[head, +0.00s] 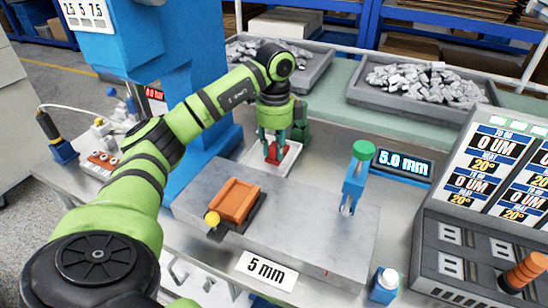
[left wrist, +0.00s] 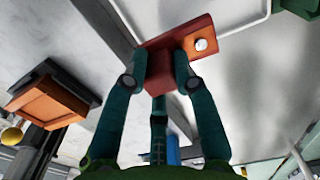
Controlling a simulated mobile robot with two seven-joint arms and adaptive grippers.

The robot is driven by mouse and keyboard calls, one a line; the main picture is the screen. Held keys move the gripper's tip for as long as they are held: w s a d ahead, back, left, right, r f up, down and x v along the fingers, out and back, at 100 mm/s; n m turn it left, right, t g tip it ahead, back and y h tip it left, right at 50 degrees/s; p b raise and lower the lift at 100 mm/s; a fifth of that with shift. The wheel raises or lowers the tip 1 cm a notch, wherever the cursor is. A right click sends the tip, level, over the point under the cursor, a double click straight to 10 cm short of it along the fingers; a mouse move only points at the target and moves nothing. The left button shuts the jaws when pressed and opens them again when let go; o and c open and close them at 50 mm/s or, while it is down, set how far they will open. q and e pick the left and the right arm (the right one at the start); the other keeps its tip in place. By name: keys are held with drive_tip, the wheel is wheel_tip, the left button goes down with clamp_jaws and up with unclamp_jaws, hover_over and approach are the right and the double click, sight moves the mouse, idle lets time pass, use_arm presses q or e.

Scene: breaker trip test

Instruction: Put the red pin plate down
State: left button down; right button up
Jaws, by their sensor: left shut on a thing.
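My left gripper (head: 276,148) is shut on the red pin plate (head: 288,156), pointing down behind the grey block. In the left wrist view, the red pin plate (left wrist: 163,70) sits between the fingers of my left gripper (left wrist: 160,78). An orange face with a round silver pin shows at its right end. A white-outlined area (head: 250,165) lies on the bench under and around the plate in the head view. I cannot tell whether the plate touches the bench. My right gripper is not in view.
A grey block (head: 320,225) with an orange piece (head: 235,200) on it and a blue post (head: 354,185) with a green knob stands in front. A blue machine (head: 185,70) is at left. Two grey trays of metal pieces (head: 425,85) stand behind; a control panel (head: 490,190) is at right.

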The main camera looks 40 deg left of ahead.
sight(274, 160)
use_arm(q)
wheel_tip(274, 160, down, 4)
drive_tip(key=shift+a+r+p, duration=0.1)
drive_tip(key=shift+a+p, duration=0.05)
drive_tip(key=shift+p, duration=0.25)
drive_tip(key=shift+f, duration=0.4)
drive_tip(key=c, duration=1)
unclamp_jaws()
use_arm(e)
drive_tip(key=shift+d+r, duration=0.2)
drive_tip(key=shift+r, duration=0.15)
